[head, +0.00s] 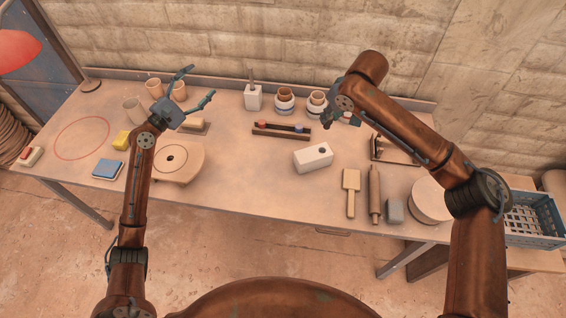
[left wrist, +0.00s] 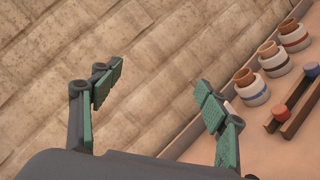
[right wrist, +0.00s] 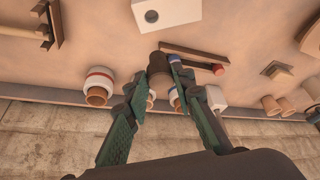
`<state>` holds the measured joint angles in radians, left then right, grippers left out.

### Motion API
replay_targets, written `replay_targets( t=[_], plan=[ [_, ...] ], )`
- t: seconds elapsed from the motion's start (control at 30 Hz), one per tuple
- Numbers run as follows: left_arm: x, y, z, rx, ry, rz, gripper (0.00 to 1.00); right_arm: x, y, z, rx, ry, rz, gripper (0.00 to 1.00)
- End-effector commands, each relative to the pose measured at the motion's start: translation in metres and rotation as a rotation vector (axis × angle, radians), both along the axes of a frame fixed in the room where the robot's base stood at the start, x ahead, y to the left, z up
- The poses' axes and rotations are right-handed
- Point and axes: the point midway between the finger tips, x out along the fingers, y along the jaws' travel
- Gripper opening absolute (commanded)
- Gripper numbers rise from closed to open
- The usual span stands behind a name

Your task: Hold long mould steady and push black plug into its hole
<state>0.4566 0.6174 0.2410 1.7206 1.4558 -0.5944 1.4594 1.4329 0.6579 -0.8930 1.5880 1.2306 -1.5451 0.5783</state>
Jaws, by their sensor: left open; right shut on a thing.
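The long mould (head: 313,157) is a pale block lying near the table's middle, with one dark round hole in its top; it also shows at the top of the right wrist view (right wrist: 172,13). The black plug (right wrist: 158,63) is a dark cylinder between the fingertips of my right gripper (right wrist: 157,76), which is shut on it. In the head view my right gripper (head: 342,120) is above the table behind the mould, apart from it. My left gripper (head: 200,84) is open and empty, raised at the back left, away from the mould. Its fingers (left wrist: 158,82) are spread.
A dark rack (head: 281,133) behind the mould holds a red and a blue plug. A wooden paddle (head: 351,190) and rolling pin (head: 375,195) lie right of the mould. Table in front of the mould is clear.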

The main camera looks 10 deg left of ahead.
Motion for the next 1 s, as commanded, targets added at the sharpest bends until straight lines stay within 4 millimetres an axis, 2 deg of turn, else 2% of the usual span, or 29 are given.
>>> replay_targets(
  t=[0.03, 0.27, 0.4, 0.5, 0.6, 0.73, 0.87, 1.0],
  plan=[
    [0.003, -0.026, -0.017, -0.075, 0.04, -0.049, 0.68, 0.0, 0.0, 0.0, 0.0, 0.0, 0.0, 0.05],
    [0.0, -0.14, -0.08, -0.357, 0.25, -0.272, 0.68, 0.0, 0.0, 0.0, 0.0, 0.0, 0.0, 0.05],
    [-0.021, -0.203, -0.124, -0.48, 0.405, -0.4, 0.68, 0.0, 0.0, 0.0, 0.0, 0.0, 0.0, 0.05],
    [-0.043, -0.237, -0.158, -0.539, 0.523, -0.476, 0.68, 0.0, 0.0, 0.0, 0.0, 0.0, 0.0, 0.05],
    [-0.066, -0.263, -0.188, -0.579, 0.629, -0.536, 0.68, 0.0, 0.0, 0.0, 0.0, 0.0, 0.0, 0.05],
    [-0.091, -0.285, -0.216, -0.611, 0.733, -0.588, 0.68, 0.0, 0.0, 0.0, 0.0, 0.0, 0.0, 0.05],
    [-0.106, -0.296, -0.23, -0.627, 0.787, -0.615, 0.68, 0.0, 0.0, 0.0, 0.0, 0.0, 0.0, 0.05],
    [-0.107, -0.305, -0.235, -0.633, 0.806, -0.624, 0.68, 0.0, 0.0, 0.0, 0.0, 0.0, 0.0, 0.05]
  ],
)
